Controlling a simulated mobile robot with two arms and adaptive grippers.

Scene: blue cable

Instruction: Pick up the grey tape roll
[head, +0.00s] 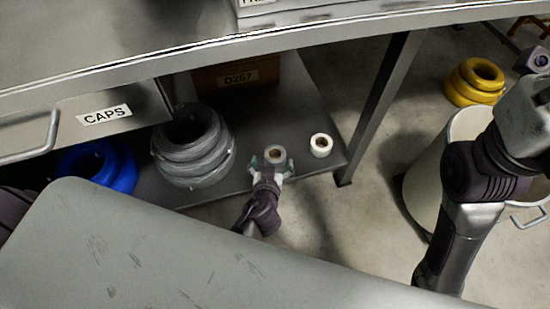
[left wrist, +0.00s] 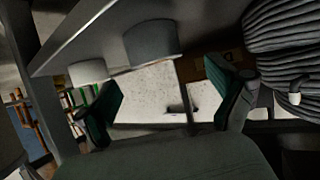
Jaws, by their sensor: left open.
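The grey tape roll (head: 275,153) lies on the low shelf under the bench, in front of a cardboard box.
A grey cable coil (head: 192,152) and a blue cable coil (head: 103,166) sit left of my left gripper. The shelf (head: 305,98) lies under the bench top, with a bench leg (head: 382,105) at right. A pale bin (head: 425,180) and yellow coils (head: 473,82) stand beyond.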

